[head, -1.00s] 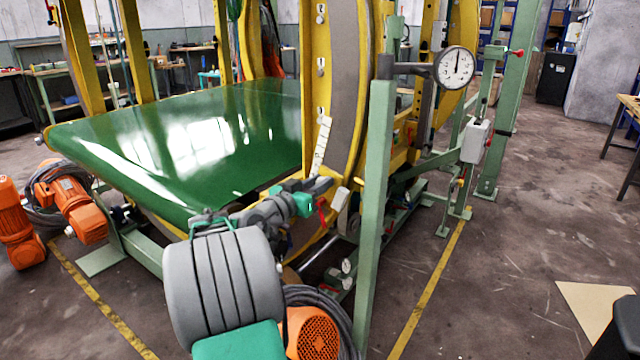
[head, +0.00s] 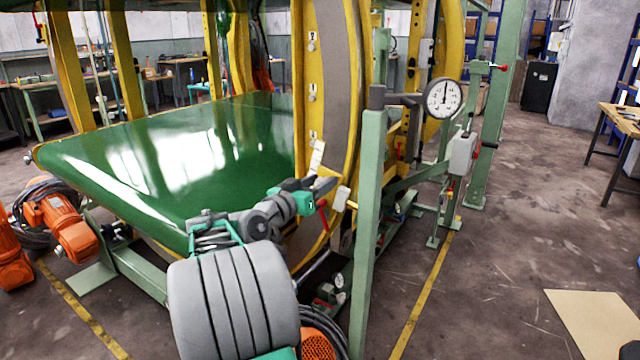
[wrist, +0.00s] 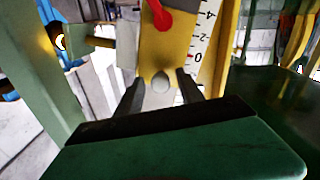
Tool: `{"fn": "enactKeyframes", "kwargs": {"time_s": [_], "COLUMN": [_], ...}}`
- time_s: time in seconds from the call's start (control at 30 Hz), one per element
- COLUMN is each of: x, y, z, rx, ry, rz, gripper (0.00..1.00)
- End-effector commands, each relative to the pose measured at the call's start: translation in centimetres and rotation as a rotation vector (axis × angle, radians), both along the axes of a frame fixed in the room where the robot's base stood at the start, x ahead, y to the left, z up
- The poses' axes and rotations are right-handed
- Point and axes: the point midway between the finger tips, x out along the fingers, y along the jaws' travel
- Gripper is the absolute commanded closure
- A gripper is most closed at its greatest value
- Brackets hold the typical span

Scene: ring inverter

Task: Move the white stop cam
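A small white block (head: 341,198), which looks like the stop cam, sits on a short yellow rod beside the yellow ring frame in the head view. It seems to be the pale block (wrist: 127,52) at upper left in the wrist view. My gripper (head: 325,187) is just left of it in the head view. In the wrist view my gripper (wrist: 161,92) has its two dark fingers apart, with a rounded grey knob (wrist: 160,83) showing between them. I cannot tell whether the fingers touch it. A red lever (head: 323,216) hangs close by.
A green post (head: 368,230) stands just right of the block. A dial gauge (head: 443,98) is mounted at upper right. A white scale strip (head: 317,157) lies by the gripper. The green belt surface (head: 190,150) is to the left. Open floor lies at right.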

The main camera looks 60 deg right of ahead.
Motion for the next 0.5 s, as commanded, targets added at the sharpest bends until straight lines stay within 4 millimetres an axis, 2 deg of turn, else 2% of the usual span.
{"fn": "enactKeyframes", "kwargs": {"time_s": [0.27,0.5], "x": [0.2,0.7], "y": [0.6,5.2], "z": [-0.1,0.0], "rx": [0.003,0.002], "ry": [0.002,0.001], "rz": [0.003,0.004], "gripper": [0.56,0.56]}}
